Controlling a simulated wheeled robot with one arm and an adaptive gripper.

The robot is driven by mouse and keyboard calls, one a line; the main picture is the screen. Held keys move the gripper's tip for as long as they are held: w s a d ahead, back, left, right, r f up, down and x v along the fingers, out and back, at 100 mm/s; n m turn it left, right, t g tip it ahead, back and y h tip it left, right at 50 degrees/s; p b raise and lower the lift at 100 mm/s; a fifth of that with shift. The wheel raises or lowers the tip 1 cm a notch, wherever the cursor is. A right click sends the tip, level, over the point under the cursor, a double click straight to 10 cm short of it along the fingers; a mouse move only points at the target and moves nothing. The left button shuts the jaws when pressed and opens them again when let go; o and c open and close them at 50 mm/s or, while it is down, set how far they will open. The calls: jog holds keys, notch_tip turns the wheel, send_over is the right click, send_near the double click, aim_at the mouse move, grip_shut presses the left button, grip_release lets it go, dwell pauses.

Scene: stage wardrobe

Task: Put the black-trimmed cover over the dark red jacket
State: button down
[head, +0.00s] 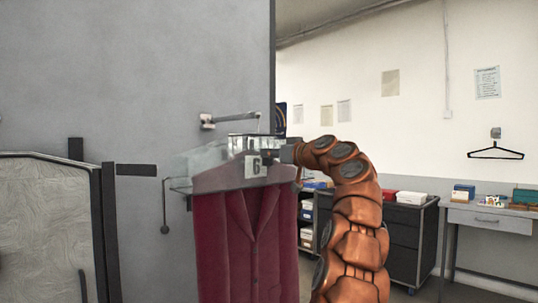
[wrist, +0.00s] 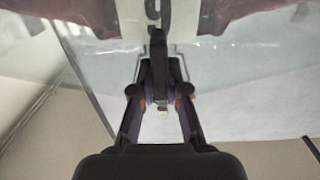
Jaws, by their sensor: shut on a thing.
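The dark red jacket (head: 240,245) hangs in front of a grey panel in the head view. A clear cover (head: 183,170) lies around its shoulders, with a white label (head: 256,165) reading 6. The jacket below it is bare. My gripper (head: 282,153) is at the right of the jacket's top. In the wrist view my gripper (wrist: 160,95) is shut on a dark piece in front of the label, at the clear sheet (wrist: 235,75). The dark red cloth shows behind the sheet at the top.
A pale crinkled panel (head: 45,230) with black edging stands at the left. A rail arm (head: 235,118) sticks out from the grey panel above the jacket. At the right are a dark drawer unit (head: 405,235), a desk with boxes (head: 490,220) and an empty black hanger (head: 496,152).

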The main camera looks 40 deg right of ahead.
aim_at(263, 171)
jog(key=shift+f+b, duration=2.6)
jog(key=shift+f, duration=0.2)
jog(key=c, duration=1.1)
grip_release()
jog(key=shift+s, duration=0.1)
jog(key=shift+s+r, duration=0.15)
jog(key=shift+s, duration=0.75)
jog(key=s, duration=1)
jog(key=shift+a, duration=0.25)
jog(key=shift+f, duration=0.2)
